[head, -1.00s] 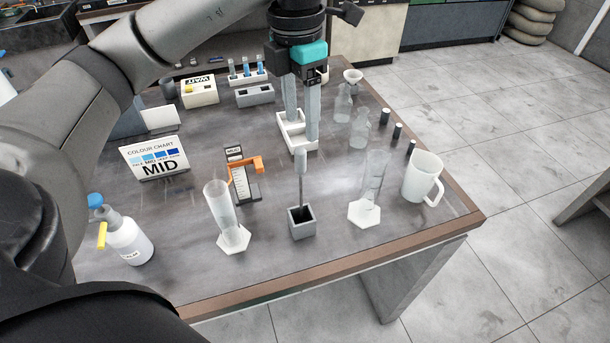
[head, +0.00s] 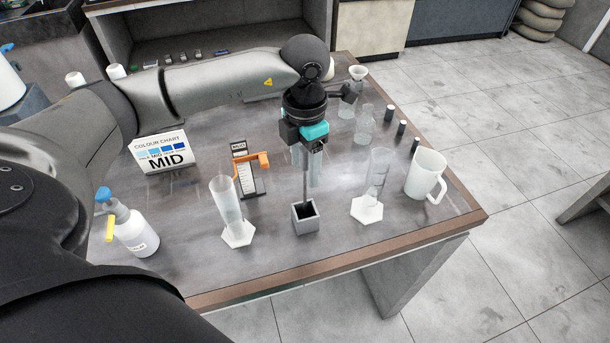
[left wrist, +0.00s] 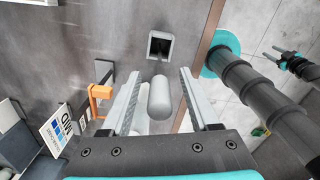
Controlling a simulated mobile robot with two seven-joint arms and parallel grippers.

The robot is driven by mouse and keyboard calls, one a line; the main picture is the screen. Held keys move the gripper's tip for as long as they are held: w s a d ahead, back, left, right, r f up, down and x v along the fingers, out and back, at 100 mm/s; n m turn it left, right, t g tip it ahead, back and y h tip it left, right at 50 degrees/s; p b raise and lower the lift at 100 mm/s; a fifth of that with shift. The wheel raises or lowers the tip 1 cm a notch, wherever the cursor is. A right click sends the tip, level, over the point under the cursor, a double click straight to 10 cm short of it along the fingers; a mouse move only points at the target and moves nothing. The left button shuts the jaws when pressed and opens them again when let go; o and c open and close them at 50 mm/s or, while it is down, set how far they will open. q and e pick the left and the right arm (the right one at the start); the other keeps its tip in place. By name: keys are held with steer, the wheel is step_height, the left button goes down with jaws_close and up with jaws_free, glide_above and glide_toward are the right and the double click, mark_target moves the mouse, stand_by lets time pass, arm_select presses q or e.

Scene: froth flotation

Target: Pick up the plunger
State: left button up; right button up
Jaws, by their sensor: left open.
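The plunger stands upright in a grey square holder (head: 305,218) on the table. Its thin rod (head: 305,188) rises from the holder in the head view, and its top is hidden by my left gripper (head: 308,182). In the left wrist view, the plunger's rounded grey handle (left wrist: 160,98) is between the two spread fingers of my left gripper (left wrist: 157,92), with a gap on each side. The holder (left wrist: 160,45) shows beyond it. My left gripper is open, pointing down over the plunger.
A clear cylinder (head: 227,204) stands left of the holder, another (head: 377,178) on the right. A white jug (head: 424,176) is near the right edge.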

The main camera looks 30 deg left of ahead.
arm_select(q)
step_height(320, 180, down, 2)
steer(key=shift+f, duration=0.1)
jaws_close()
stand_by(0.5)
